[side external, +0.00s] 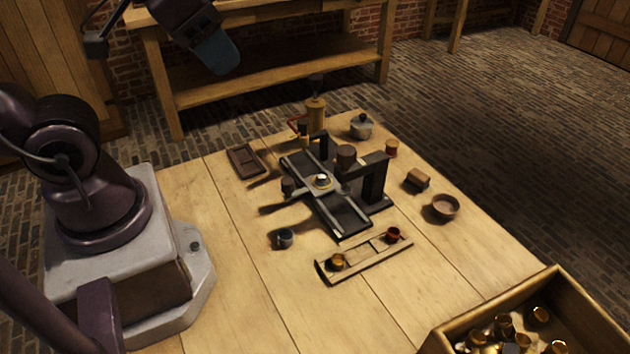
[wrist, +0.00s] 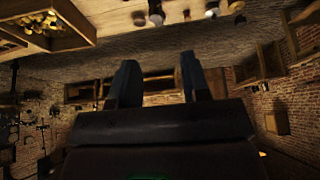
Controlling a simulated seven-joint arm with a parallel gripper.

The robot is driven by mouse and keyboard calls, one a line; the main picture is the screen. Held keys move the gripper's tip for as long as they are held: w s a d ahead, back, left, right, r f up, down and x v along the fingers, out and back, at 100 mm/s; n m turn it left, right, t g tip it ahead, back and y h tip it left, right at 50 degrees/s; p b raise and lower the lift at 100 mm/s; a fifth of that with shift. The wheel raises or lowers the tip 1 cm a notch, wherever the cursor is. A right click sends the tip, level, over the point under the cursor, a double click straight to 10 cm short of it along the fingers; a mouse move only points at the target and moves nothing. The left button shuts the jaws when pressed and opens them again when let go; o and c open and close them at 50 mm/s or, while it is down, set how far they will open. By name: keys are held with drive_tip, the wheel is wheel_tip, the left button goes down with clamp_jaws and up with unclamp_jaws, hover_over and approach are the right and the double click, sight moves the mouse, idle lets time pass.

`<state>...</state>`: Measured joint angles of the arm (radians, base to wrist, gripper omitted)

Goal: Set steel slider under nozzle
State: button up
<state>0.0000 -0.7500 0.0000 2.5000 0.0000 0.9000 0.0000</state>
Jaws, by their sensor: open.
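A dark press-like fixture (side external: 342,212) stands on the table with two grey rails. A small pale metal piece with a brass-coloured rim, apparently the steel slider (side external: 322,182), sits partway along the rails. A dark cylinder (side external: 346,157) is held on a bracket to the right of and above the rails; the nozzle under it is too small to make out. The slider appears left of the cylinder, not directly below it. My gripper (side external: 217,54) is high above the table's back left, away from the fixture. In the wrist view its two fingers (wrist: 158,78) are apart and empty.
A wooden tray (side external: 362,258) with two small cups lies in front of the fixture. A blue-grey cup (side external: 284,238), a bowl (side external: 445,206), a brown block (side external: 417,180) and a yellow bottle (side external: 316,110) stand around it. A crate of brass jars (side external: 490,305) is at front right.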

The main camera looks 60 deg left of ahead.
idle(0.4)
drive_tip(key=shift+o, duration=1.2)
drive_tip(key=m+g, duration=0.2)
drive_tip(key=g, duration=0.4)
hover_over(287, 181)
wheel_tip(287, 181, down, 18)
wheel_tip(287, 181, down, 13)
drive_tip(key=shift+r, duration=0.2)
drive_tip(key=shift+c, duration=0.3)
